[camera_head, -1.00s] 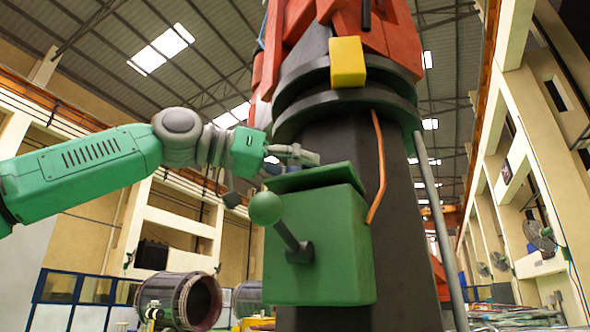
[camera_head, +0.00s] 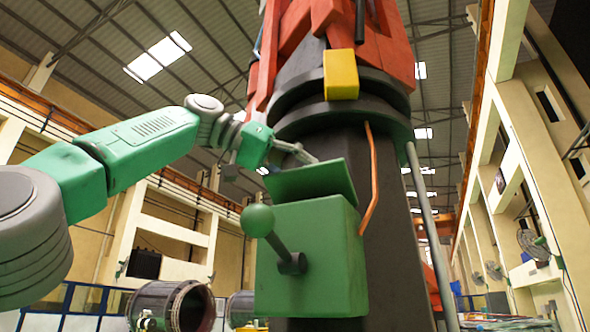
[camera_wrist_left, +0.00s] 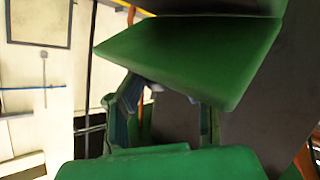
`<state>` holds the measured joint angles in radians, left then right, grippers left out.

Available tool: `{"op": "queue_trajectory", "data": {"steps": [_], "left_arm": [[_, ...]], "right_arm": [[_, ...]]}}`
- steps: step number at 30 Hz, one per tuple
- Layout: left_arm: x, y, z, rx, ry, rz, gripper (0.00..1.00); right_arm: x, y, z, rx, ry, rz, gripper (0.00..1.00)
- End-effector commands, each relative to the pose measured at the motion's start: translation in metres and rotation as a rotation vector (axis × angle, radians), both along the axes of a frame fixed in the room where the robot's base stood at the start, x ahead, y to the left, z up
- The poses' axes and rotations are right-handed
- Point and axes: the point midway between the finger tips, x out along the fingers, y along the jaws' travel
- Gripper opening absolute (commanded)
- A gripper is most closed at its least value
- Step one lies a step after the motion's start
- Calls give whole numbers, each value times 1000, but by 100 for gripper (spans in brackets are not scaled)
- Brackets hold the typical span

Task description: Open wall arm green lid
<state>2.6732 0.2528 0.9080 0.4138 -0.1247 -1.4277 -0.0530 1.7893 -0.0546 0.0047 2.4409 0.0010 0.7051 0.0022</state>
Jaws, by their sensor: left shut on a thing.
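The green lid (camera_head: 312,181) sits on top of the green box (camera_head: 312,262) and is tilted up, its rear edge raised. My left gripper (camera_head: 300,155) is at the lid's upper left edge, shut on it; the exact finger contact is partly hidden. In the left wrist view the lid (camera_wrist_left: 195,55) fills the upper middle, and the left gripper's fingers (camera_wrist_left: 165,110) show below it, partly covered by the lid. A lever with a green ball knob (camera_head: 257,221) sticks out of the box front. My right gripper is not in view.
The box is fixed to a dark column (camera_head: 395,220) with an orange cable (camera_head: 370,180) beside it. A yellow block (camera_head: 341,74) is above the lid. A grey pipe (camera_head: 428,230) runs down the right side. Open air lies left of the box.

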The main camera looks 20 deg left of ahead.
Motion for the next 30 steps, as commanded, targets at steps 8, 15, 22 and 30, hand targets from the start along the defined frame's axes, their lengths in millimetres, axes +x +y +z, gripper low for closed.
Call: {"op": "queue_trajectory", "data": {"steps": [8,15,22,30], "left_arm": [[3,-6,-8,17,44,-8,0],[2,-8,-9,21,52,-13,0],[2,-8,-9,20,52,-13,0],[0,-5,-5,14,45,-12,49]], "right_arm": [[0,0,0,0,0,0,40],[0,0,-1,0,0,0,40],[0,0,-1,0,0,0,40],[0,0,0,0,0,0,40]]}}
